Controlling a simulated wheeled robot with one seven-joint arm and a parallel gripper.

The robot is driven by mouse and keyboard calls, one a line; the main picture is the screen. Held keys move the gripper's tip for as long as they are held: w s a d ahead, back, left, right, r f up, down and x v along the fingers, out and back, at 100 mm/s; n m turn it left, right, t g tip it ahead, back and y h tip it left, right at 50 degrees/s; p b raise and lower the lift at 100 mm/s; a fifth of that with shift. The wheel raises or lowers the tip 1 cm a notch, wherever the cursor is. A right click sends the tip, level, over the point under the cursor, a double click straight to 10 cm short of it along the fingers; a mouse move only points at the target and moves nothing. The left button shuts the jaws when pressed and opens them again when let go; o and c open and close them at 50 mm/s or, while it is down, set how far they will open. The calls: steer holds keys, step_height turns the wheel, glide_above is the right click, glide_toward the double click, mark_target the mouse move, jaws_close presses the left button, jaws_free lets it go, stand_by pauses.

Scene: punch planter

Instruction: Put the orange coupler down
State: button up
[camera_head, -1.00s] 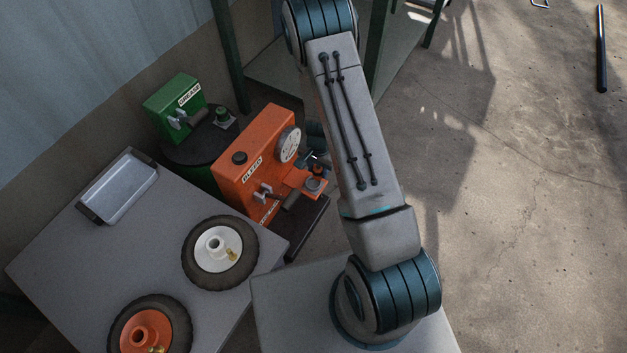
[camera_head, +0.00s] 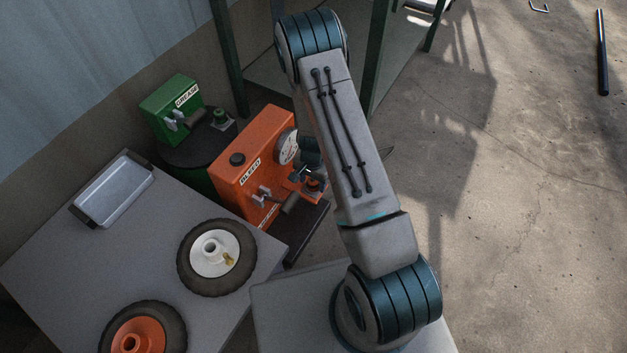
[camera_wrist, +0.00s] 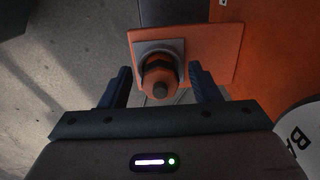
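The orange coupler (camera_wrist: 158,74) stands on a square grey pad (camera_wrist: 175,46) on the orange shelf of the BLEED machine. In the wrist view it has an orange hex body, a dark ring and a grey stub end facing the camera. My gripper (camera_wrist: 163,80) is open, with one dark finger on each side of the coupler and a visible gap on both sides. In the head view the coupler (camera_head: 314,184) shows small on the shelf of the orange BLEED machine (camera_head: 252,165), and my arm hides part of that area.
A green GREASE machine (camera_head: 171,108) stands on a dark drum behind. A table at left holds a metal tray (camera_head: 115,192), a white-hubbed wheel (camera_head: 214,257) and an orange-hubbed wheel (camera_head: 142,333). A gauge (camera_head: 287,147) is close to my arm. The floor at right is mostly clear.

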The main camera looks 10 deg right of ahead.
step_height(320, 180, up, 12)
steer(key=r+p, duration=0.1)
steer(key=p, duration=0.5)
step_height(320, 180, up, 18)
steer(key=n+y, duration=0.1)
steer(key=n, duration=0.3)
glide_above(312, 180)
steer(key=s+a, duration=0.2)
steer(key=s, duration=0.4)
steer(key=s+d+r+n+t+h, duration=0.1)
steer(key=s+r+n, duration=0.4)
steer(key=s+r, duration=0.7)
steer(key=shift+s+d, duration=0.6)
steer(key=shift+s, duration=0.65)
step_height(312, 180, up, 34)
steer(key=t+p, duration=0.1)
steer(key=p, duration=2.9)
steer(key=shift+d+f+t, duration=0.2)
steer(key=shift+t, duration=0.2)
